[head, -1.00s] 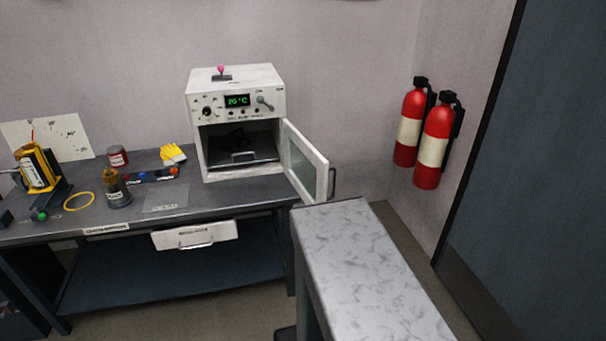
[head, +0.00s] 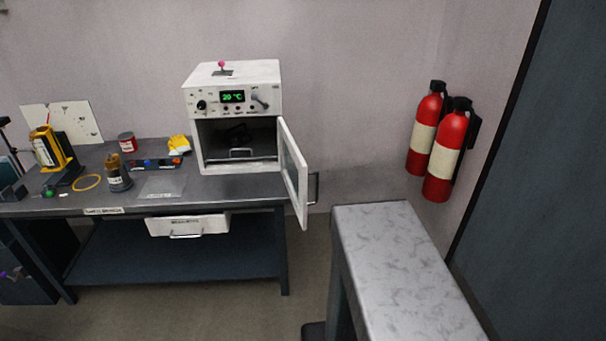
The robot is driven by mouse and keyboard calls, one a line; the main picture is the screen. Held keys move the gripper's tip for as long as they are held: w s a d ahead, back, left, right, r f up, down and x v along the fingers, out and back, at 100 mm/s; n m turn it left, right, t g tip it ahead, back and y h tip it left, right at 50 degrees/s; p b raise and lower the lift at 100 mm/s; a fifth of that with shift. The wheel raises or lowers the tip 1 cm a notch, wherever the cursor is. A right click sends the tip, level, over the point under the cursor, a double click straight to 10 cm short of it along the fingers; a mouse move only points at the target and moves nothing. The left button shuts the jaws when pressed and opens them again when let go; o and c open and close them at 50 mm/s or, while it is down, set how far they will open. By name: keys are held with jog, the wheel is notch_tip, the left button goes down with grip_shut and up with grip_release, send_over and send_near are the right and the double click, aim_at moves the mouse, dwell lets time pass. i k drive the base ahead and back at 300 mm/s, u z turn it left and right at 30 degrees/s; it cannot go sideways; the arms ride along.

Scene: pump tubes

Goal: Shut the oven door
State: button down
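The white oven (head: 235,118) stands on the workbench against the wall. Its green display and knobs are on the upper front. Its door (head: 292,170) is hinged at the right and stands wide open, swung out toward me. The door has a glass pane and a dark handle (head: 313,188) on its outer side. The dark cavity (head: 238,138) is exposed, with a tray and its handle inside. My gripper is not in view.
The dark workbench (head: 240,190) has an open drawer (head: 188,225) below its top. A speckled counter (head: 405,260) is at front right. Red extinguishers (head: 446,150) hang on the wall. Floor shows between bench and counter.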

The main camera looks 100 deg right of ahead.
aim_at(300, 203)
jog(key=k, duration=2.05)
jog(key=z, duration=4.3)
jog(key=i, duration=0.1)
jog(key=u, duration=2.2)
jog(key=i, duration=0.2)
jog(key=u, duration=0.15)
